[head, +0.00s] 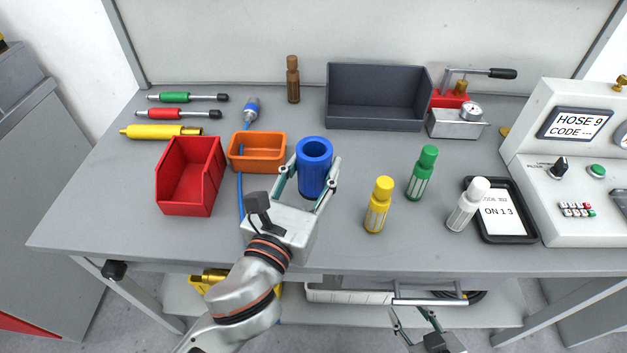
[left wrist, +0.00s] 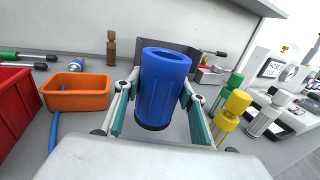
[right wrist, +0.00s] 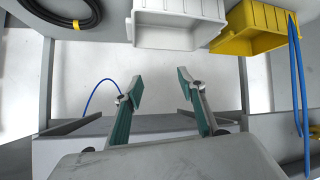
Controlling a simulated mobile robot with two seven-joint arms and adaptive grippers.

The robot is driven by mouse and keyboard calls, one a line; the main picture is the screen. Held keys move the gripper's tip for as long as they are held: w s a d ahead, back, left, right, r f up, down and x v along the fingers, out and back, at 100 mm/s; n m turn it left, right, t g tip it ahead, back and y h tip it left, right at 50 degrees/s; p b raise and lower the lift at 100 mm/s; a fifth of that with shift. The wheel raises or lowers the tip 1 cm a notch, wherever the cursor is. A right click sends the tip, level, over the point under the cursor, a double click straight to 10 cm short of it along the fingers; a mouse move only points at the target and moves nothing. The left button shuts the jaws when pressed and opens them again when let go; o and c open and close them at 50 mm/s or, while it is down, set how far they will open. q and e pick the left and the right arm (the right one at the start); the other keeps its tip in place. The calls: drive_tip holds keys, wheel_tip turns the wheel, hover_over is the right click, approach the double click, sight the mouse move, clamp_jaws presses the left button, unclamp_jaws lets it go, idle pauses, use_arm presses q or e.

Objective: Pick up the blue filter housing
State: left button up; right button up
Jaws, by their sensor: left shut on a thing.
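The blue filter housing (head: 314,170) is an upright ribbed cylinder with a round hole in its top, near the middle of the workbench. My left gripper (head: 308,186) has its fingers on either side of it and is shut on it. In the left wrist view the housing (left wrist: 164,88) stands between the two green-padded fingers (left wrist: 158,112), with a dark base at its bottom. I cannot tell whether it touches the bench. My right gripper (right wrist: 158,88) is open and empty, low in front of the bench, near the lower shelf.
An orange bin (head: 257,152) and a red bin (head: 190,176) stand left of the housing. Yellow (head: 378,205), green (head: 422,173) and white (head: 467,205) bottles stand to its right. A dark grey tray (head: 375,110) is behind. A blue hose (head: 241,195) runs along the bench.

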use_arm(q)
wheel_tip(320, 180, up, 14)
drive_tip(key=p, duration=0.4)
drive_tip(key=shift+f+p, duration=0.15)
drive_tip(key=shift+p, duration=0.25)
